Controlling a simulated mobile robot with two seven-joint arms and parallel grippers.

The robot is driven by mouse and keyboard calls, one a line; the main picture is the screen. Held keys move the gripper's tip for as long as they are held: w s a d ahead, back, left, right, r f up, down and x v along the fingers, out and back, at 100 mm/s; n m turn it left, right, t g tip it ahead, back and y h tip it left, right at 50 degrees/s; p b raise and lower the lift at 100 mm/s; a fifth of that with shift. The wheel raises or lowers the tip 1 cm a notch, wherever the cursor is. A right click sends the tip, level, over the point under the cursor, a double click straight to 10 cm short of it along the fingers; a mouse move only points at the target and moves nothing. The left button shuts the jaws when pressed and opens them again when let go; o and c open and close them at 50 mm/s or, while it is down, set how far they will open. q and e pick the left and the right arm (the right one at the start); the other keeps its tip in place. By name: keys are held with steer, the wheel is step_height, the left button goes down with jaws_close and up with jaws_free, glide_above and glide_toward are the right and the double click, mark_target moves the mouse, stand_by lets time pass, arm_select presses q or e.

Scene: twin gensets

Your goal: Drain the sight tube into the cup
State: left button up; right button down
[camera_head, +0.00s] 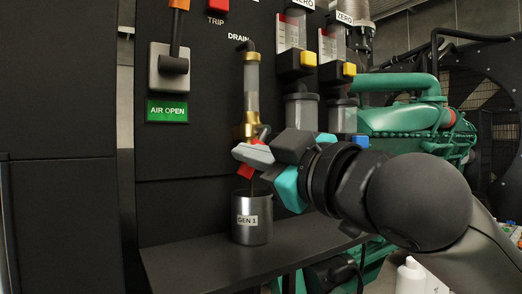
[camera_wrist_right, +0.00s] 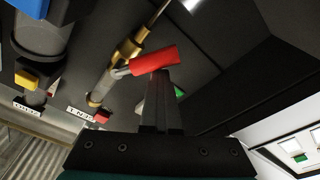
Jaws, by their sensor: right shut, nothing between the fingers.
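The clear sight tube (camera_head: 252,80) stands upright on the black panel under the DRAIN label, with a brass valve (camera_head: 251,122) at its lower end. The valve's red lever handle (camera_head: 245,171) is partly hidden by my right gripper (camera_head: 250,153). The right wrist view shows the red handle (camera_wrist_right: 154,60) right at the tips of my shut, empty fingers (camera_wrist_right: 160,76); I cannot tell whether they touch. The metal cup (camera_head: 252,222), labelled GEN 1, stands upright on the shelf below the valve. A thin dark line shows above its mouth. My left gripper is not in view.
The black shelf (camera_head: 190,262) is clear to the left of the cup. More gauge tubes with yellow-tabbed blocks (camera_head: 297,63) are on the panel to the right. A lever above the AIR OPEN sign (camera_head: 167,111) is at left. Green machinery (camera_head: 400,118) stands behind my right arm.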

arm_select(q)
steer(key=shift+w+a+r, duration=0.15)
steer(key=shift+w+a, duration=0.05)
arm_select(e)
steer(key=shift+w+d+f, duration=0.4)
steer(key=shift+d+f, duration=0.15)
steer(key=shift+f, duration=0.2)
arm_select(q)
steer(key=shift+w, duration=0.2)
arm_select(e)
steer(key=shift+w, duration=0.1)
arm_select(q)
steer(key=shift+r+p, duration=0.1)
steer(key=shift+p, duration=0.2)
